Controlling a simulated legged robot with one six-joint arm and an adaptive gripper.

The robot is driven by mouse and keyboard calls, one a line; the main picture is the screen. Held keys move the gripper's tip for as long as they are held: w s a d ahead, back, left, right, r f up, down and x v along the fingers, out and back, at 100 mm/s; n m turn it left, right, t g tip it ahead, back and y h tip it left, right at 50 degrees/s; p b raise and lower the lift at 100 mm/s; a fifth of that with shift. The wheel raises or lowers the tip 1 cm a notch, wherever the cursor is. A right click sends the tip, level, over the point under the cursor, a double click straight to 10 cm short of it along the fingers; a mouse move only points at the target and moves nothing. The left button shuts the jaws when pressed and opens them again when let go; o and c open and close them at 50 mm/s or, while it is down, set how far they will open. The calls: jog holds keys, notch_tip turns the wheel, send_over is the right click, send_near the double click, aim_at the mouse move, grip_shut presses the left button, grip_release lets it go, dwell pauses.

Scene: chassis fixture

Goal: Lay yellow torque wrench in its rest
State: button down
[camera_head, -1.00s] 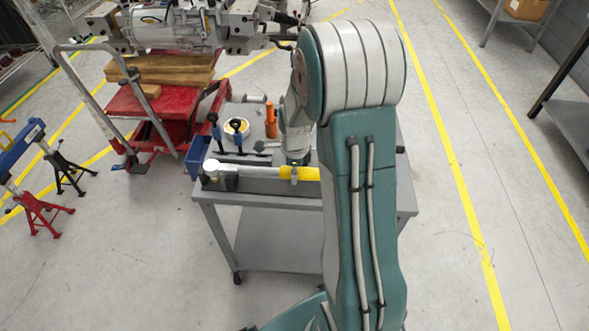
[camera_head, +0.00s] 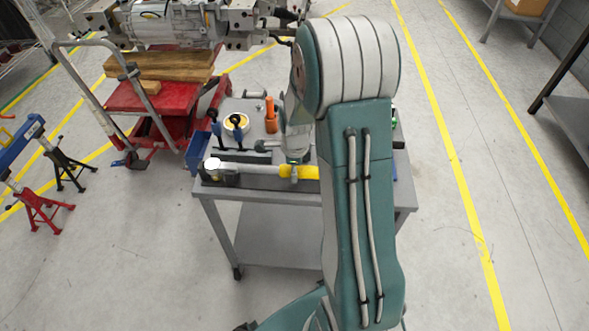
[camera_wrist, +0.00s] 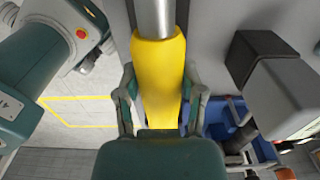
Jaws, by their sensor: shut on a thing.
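The torque wrench has a yellow handle (camera_head: 306,172), a silver shaft (camera_head: 255,169) and a round pale head (camera_head: 212,164). It lies roughly level along the front edge of the cart, head to the left. My gripper (camera_head: 293,168) is shut on the yellow handle from above. In the wrist view the handle (camera_wrist: 160,75) runs between my two fingers, with the shaft (camera_wrist: 155,18) leading away. A dark block (camera_head: 224,180) is under or beside the head; it looks like part of the rest. I cannot tell whether the wrench touches it. My arm hides the handle's right end.
The grey cart top (camera_head: 250,110) also holds an orange cylinder (camera_head: 271,115), a round white-and-yellow item (camera_head: 236,124) and blue-handled tools (camera_head: 216,130). A blue bin (camera_head: 197,152) hangs at its left side. A red trolley (camera_head: 150,100) stands behind on the left.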

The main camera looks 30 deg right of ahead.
jog(key=shift+c, duration=0.6)
grip_release()
jog(key=shift+r, duration=4.5)
